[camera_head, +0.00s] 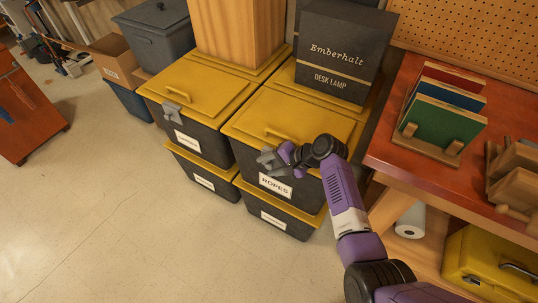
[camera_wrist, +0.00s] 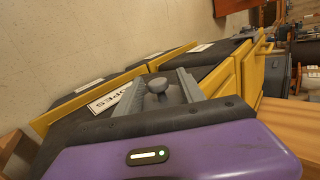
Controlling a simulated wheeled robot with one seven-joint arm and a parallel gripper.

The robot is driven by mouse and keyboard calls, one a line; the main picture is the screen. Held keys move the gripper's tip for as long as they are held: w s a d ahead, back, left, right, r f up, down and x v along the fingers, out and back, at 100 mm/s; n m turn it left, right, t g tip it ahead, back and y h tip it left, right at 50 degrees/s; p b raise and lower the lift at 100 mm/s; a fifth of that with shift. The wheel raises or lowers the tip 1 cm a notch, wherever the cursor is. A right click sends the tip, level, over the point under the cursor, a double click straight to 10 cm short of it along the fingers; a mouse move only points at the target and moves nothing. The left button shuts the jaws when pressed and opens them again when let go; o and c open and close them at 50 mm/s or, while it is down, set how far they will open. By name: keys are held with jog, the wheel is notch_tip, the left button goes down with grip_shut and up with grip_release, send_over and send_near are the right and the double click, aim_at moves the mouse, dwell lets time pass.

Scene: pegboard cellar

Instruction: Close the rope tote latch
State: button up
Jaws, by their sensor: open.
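The rope tote is a dark box with a yellow lid (camera_head: 300,116) and a white ROPES label (camera_head: 276,186) in the head view. My gripper (camera_head: 271,160) is at the tote's front, just above the label and below the lid edge. In the wrist view my gripper (camera_wrist: 158,84) is open, with its two grey fingers on either side of a grey round-headed knob (camera_wrist: 157,86), which appears to be the latch's. I cannot tell whether the fingers touch it. The rest of the latch is hidden by my gripper, so its position is unclear.
A neighbouring yellow-lidded tote (camera_head: 200,88) has a grey latch (camera_head: 175,112) on its front. A dark desk lamp box (camera_head: 340,52) stands behind the rope tote's handle. A red-topped workbench (camera_head: 400,152) is close on the right. The floor (camera_head: 130,225) in front is clear.

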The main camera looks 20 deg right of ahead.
notch_tip(320, 180, up, 20)
jog(key=p, duration=0.1)
jog(key=shift+f, duration=0.15)
dwell(0.5)
